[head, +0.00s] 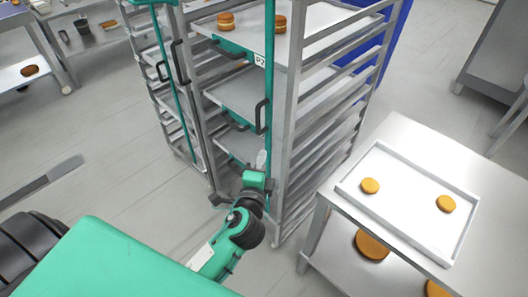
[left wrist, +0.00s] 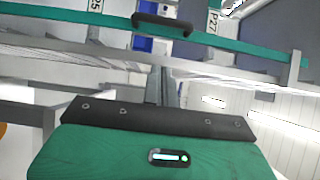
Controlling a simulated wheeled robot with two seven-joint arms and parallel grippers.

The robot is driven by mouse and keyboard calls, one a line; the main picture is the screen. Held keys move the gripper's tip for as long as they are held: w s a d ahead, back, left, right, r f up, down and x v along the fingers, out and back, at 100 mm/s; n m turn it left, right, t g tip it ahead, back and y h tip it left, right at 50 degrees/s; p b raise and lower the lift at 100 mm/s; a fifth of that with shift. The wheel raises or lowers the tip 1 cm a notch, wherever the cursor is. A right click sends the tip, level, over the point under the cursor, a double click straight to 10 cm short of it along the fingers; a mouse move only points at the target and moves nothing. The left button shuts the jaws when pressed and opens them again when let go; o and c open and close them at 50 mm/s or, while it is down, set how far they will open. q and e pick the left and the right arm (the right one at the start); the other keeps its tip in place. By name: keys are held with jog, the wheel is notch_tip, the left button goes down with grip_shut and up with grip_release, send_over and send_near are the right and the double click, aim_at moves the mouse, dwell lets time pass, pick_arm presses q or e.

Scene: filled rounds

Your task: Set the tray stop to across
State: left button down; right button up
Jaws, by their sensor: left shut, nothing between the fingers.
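The tray stop looks to be the upright green bar (head: 269,70) with a black handle (head: 261,117) on the front of the nearer metal rack (head: 291,120), marked with a P27 label. It stands near the rack's right front post. In the left wrist view a green bar (left wrist: 100,20) with a black handle (left wrist: 162,24) runs along the top of the picture. My left gripper (head: 261,160) is shut and empty at the lower part of the bar, below the handle. I cannot tell whether it touches the bar. My right gripper is not in view.
The rack holds trays, the top one (head: 335,20) with buns. A second rack (head: 150,70) with a green bar stands to the left. A steel table (head: 405,135) on the right carries a white tray (head: 420,240) with two buns.

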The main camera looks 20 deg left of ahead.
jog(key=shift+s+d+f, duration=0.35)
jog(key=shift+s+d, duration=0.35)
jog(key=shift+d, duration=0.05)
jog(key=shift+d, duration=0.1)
